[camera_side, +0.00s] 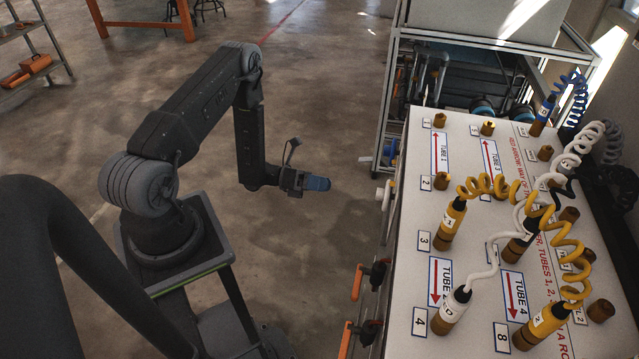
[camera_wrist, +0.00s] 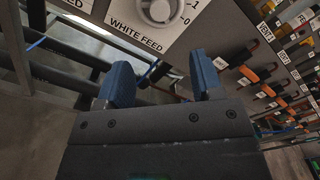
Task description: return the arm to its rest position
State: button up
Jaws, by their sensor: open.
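My gripper (camera_side: 317,184) hangs over the bare floor in the side view, left of the white work table and apart from it. My arm is bent, with its upper link rising from the base and its forearm hanging down. In the wrist view my gripper's two blue fingers (camera_wrist: 161,82) stand apart with nothing between them. A panel labelled "WHITE FEED" (camera_wrist: 137,33) with a round pale knob (camera_wrist: 160,10) shows beyond the fingers. No object is held in either view.
The white table (camera_side: 399,290) at right carries several brown sockets and plugs with yellow, white and blue coiled tubes. Orange-handled valves (camera_side: 358,283) jut from its left side. A shelf (camera_side: 25,28) stands at far left. The floor (camera_side: 320,110) around my gripper is clear.

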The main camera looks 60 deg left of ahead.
jog(key=shift+s+a, duration=0.2)
jog(key=s+d+r+m+g, duration=0.1)
jog(key=d+r+m+g, duration=0.5)
jog(key=r+m, duration=0.35)
jog(key=s+d+r+m+g, duration=0.1)
jog(key=d+r+m+g, duration=0.55)
jog(key=r+m, duration=0.35)
jog(key=s+d+r+m+t+y, duration=0.1)
jog(key=s+r+m+t+y, duration=0.4)
jog(key=s+r+m+y, duration=0.7)
jog(key=shift+s+d+r+m+y, duration=0.4)
jog(key=shift+s+r+m, duration=1.1)
jog(key=shift+m, duration=0.75)
